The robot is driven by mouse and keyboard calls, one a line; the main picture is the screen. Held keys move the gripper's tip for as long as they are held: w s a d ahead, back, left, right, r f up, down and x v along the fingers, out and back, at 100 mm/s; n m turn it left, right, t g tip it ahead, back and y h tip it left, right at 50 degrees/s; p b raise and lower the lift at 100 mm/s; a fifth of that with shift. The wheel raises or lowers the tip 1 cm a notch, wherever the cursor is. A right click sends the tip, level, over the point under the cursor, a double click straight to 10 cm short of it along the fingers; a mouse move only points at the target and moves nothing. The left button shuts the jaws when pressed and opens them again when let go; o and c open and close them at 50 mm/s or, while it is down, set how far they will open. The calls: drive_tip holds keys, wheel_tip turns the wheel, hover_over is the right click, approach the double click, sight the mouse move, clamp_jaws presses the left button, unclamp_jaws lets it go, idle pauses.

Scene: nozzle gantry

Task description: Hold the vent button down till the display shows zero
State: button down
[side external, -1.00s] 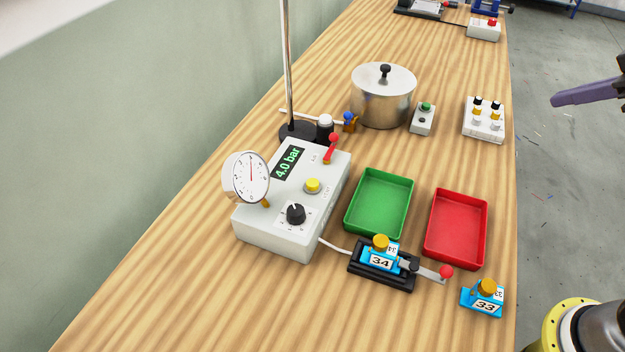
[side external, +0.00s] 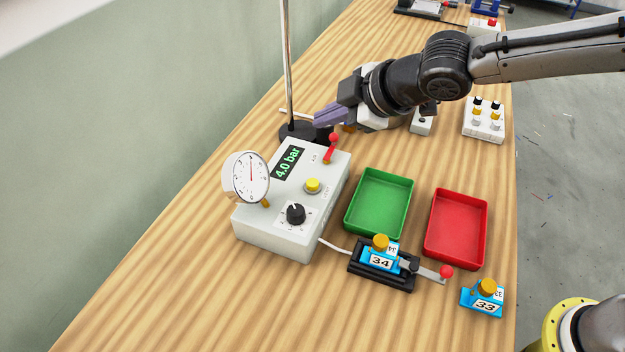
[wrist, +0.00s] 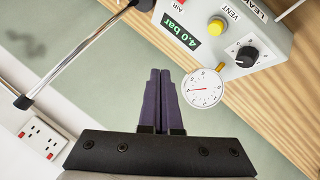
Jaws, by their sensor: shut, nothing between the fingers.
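The pale grey control box (side external: 265,225) stands on the bench. Its green display (side external: 288,163) reads 4.0 bar, and it also shows in the wrist view (wrist: 181,29). The yellow vent button (side external: 313,185) is on the box top, with its VENT label beside it in the wrist view (wrist: 216,26). A round dial gauge (side external: 250,177) is fixed at the box's left side. My gripper (side external: 322,117) is shut and empty, above the far end of the box near the red lever (side external: 332,147). It is apart from the button.
A metal stand pole (side external: 288,70) rises behind the box. A black knob (side external: 296,213) sits near the button. Green (side external: 347,212) and red (side external: 428,240) trays lie to the right, with a clamp holding blue block 34 (side external: 381,260) and loose block 33 (side external: 484,302) in front.

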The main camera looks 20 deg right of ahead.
sight(313, 184)
drive_tip(key=shift+s+a+f, duration=0.55)
drive_tip(key=shift+a+f, duration=0.05)
drive_tip(key=shift+a, duration=0.25)
drive_tip(key=shift+f, duration=4.35)
drive_tip(key=shift+f, duration=0.2)
drive_tip(key=shift+f, duration=0.25)
